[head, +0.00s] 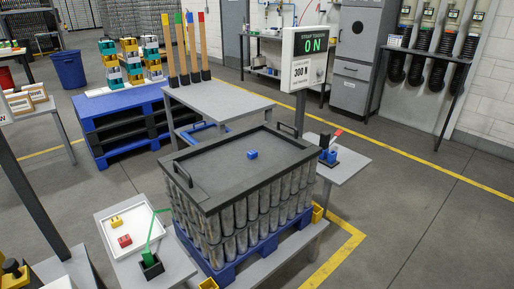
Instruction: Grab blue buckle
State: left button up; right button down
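A small blue buckle (252,154) lies on the dark top frame (220,163) that covers a stack of metal cans. It sits near the middle of the top surface, with clear space around it. A yellow buckle (116,222) and a red buckle (125,240) lie in a white tray (139,252) on the small table at the lower left. Neither of my grippers shows in the head view.
The cans (262,212) stand on a blue pallet (222,278). A black holder (151,266) with a green strap stands beside them. A side table (350,166) with a blue and red device is at the right. A tension display (308,58) stands behind. Floor at the right is free.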

aim_at(252, 154)
jog(key=i+l+u, duration=0.1)
jog(key=i+l, duration=0.3)
jog(key=i+l+u, duration=0.1)
jog(key=i+l, duration=0.25)
jog(key=l, duration=0.2)
